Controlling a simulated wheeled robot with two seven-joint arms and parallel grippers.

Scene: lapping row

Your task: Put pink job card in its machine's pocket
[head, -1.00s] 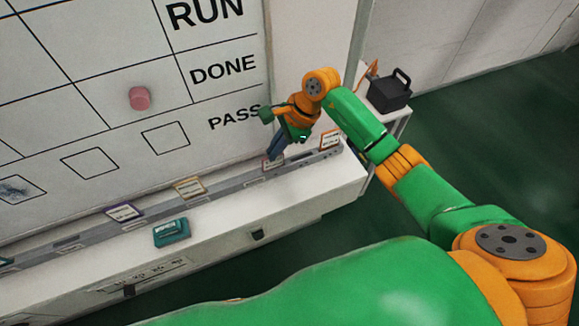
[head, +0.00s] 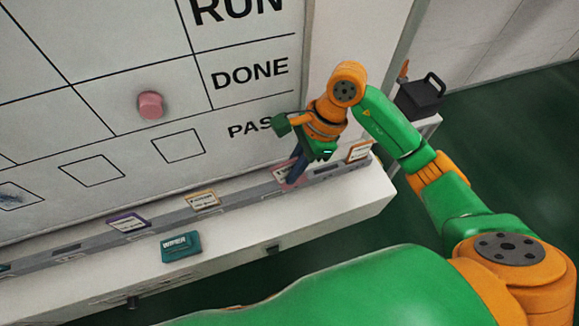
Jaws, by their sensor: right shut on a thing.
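The pink job card (head: 287,175) is at the long grey rail (head: 240,191) along the foot of the whiteboard, between a yellow-edged card and an orange-edged card. My right gripper (head: 294,172) reaches down from above and is shut on the pink card, whose face is partly hidden by the dark fingers. I cannot tell whether the card is still in its slot or just clear of it. My left gripper is out of view. No machine's pocket can be made out.
A yellow-edged card (head: 202,200), a purple-edged card (head: 129,223) and an orange-edged card (head: 358,151) stand in the rail. A teal wiper (head: 181,246) lies on the white ledge. A pink magnet (head: 151,105) is on the whiteboard (head: 60,115). A black box (head: 420,96) stands at the right.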

